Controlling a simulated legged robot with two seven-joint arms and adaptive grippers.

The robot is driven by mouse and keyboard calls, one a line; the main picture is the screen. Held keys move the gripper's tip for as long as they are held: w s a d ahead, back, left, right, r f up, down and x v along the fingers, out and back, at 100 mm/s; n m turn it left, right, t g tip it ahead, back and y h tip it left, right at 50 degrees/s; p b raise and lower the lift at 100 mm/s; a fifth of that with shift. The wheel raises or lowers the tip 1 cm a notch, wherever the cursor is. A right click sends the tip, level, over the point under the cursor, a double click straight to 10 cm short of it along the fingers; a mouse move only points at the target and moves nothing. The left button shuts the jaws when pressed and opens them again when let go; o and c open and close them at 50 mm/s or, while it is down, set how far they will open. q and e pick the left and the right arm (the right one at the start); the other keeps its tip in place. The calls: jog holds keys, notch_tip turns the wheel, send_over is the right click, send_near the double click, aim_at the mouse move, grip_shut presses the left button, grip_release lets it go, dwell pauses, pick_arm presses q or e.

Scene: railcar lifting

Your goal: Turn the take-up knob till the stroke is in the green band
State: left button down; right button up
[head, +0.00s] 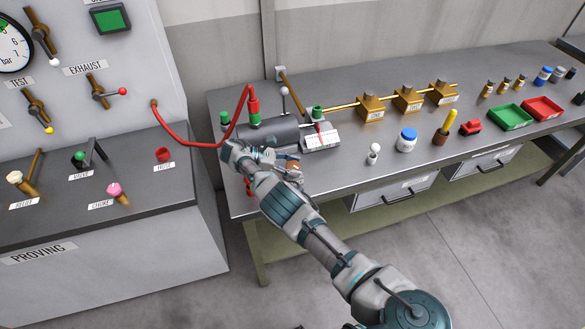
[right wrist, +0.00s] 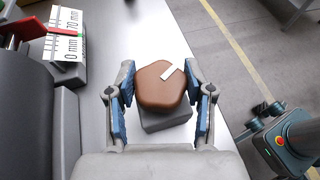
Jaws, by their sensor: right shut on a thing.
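The brown take-up knob (right wrist: 152,92) has a white mark pointing to its upper right and sits on a grey block (right wrist: 168,121). My right gripper (right wrist: 160,84) has its blue-padded fingers on both sides of the knob. In the head view my right gripper (head: 291,172) is at the front of the grey cylinder (head: 268,131). The white stroke scale (right wrist: 67,21), marked 0 mm and 70 mm, is at the upper left, with a red pointer (right wrist: 29,29). A little green shows at the scale's edge; I cannot tell whether the pointer is within the band. My left gripper is not in view.
A red hose (head: 190,142) runs from the proving panel to the cylinder. The bench (head: 340,177) also holds brass blocks (head: 407,99), a blue-capped jar (head: 406,142), a green tray (head: 511,118) and a red tray (head: 543,108). Open floor lies in front.

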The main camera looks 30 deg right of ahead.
jog(key=shift+w+r, duration=0.2)
jog(key=o, duration=1.1)
jog(key=shift+o, duration=0.3)
jog(key=shift+w+f, duration=0.1)
jog(key=shift+f, duration=0.05)
